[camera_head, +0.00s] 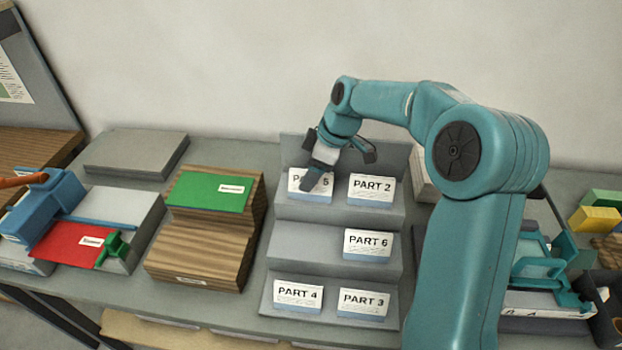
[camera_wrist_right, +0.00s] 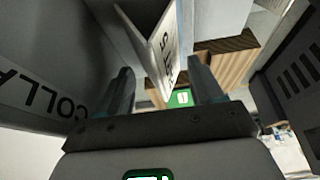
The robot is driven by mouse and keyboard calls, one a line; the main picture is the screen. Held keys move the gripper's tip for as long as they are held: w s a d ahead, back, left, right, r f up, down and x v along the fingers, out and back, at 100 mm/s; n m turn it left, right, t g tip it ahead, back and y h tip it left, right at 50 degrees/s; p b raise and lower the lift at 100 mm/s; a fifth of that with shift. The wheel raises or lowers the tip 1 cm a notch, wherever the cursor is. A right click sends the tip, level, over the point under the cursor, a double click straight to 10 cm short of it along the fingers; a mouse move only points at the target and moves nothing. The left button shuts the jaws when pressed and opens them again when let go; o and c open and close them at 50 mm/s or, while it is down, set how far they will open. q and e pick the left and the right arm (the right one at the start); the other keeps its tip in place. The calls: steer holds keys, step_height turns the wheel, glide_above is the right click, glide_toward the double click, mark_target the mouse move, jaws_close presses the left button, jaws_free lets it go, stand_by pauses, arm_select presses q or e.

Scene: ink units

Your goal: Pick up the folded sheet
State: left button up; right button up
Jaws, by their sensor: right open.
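Folded white sheets with printed part labels stand on a grey stepped rack (camera_head: 300,243). The PART 5 sheet (camera_head: 325,184) is on the top step at the left, partly hidden by a finger of my right gripper (camera_head: 341,165). The right gripper is open at this sheet. In the right wrist view, the sheet (camera_wrist_right: 166,50) rises tilted between the two spread fingers (camera_wrist_right: 162,90); I cannot tell whether either touches it. PART 2 (camera_head: 371,190), PART 6 (camera_head: 367,245), PART 4 (camera_head: 298,296) and PART 3 (camera_head: 362,304) stand on the steps. My left gripper is not in view.
A wooden stepped stand (camera_head: 200,245) with a green folder (camera_head: 211,191) is left of the rack. A blue device (camera_head: 40,208) and a red folder (camera_head: 68,243) lie farther left. A teal device (camera_head: 540,268) is right, partly behind my arm. A wall closes the back.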

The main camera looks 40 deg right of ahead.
steer(key=shift+s, duration=0.2)
steer(key=shift+w+f, duration=0.1)
steer(key=shift+w, duration=0.15)
steer(key=shift+s, duration=0.1)
steer(key=shift+f+b, duration=0.1)
steer(key=shift+b, duration=0.2)
steer(key=shift+f, duration=0.1)
steer(key=shift+c, duration=0.3)
steer(key=c, duration=1)
